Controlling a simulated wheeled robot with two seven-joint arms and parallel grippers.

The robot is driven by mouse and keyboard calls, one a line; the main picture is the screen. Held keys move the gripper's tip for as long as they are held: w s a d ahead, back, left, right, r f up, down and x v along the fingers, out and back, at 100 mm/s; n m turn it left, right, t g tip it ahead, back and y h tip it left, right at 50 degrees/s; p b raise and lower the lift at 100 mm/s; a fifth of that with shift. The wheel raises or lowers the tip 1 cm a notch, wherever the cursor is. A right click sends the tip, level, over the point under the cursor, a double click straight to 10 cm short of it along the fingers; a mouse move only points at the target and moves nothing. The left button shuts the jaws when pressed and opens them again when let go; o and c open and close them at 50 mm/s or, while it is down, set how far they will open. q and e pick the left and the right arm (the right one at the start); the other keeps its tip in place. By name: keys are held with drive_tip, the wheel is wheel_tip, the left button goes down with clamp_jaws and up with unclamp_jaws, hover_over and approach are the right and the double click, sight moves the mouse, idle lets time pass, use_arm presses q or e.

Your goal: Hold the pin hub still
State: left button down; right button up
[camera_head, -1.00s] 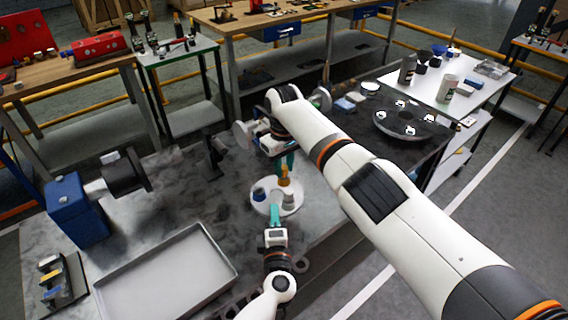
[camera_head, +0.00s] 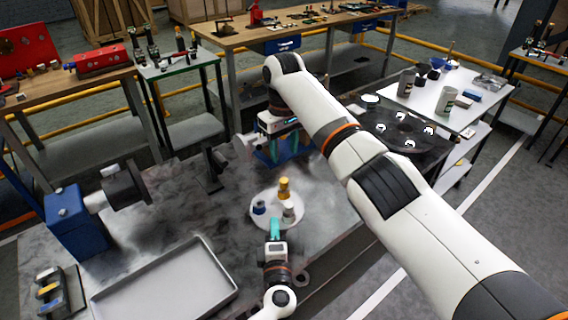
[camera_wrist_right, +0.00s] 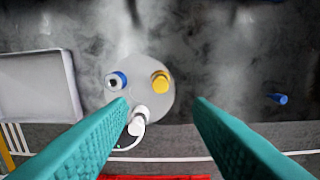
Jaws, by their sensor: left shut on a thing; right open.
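The pin hub (camera_head: 263,218) is a round white disc on the dark worktable. A yellow pin (camera_head: 284,188), a blue-and-white pin (camera_head: 259,207) and a white pin (camera_head: 289,211) stand on it. All three show in the right wrist view, where the hub (camera_wrist_right: 138,88) is below the jaws. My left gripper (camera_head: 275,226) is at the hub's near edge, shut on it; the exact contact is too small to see. My right gripper (camera_head: 281,152) is open and empty, above and beyond the hub. Its teal fingers (camera_wrist_right: 160,104) are spread wide in the right wrist view.
A grey tray (camera_head: 168,284) lies at the front left. A blue machine with a dark flange (camera_head: 76,222) stands at the left. A small blue piece (camera_wrist_right: 278,98) lies right of the hub in the right wrist view. A dark round plate (camera_head: 405,128) is at the right.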

use_arm(q)
drive_tip(key=shift+f, duration=0.2)
use_arm(e)
drive_tip(key=shift+r, duration=0.95)
use_arm(q)
drive_tip(key=c, duration=1.4)
unclamp_jaws()
drive_tip(key=shift+r, duration=0.1)
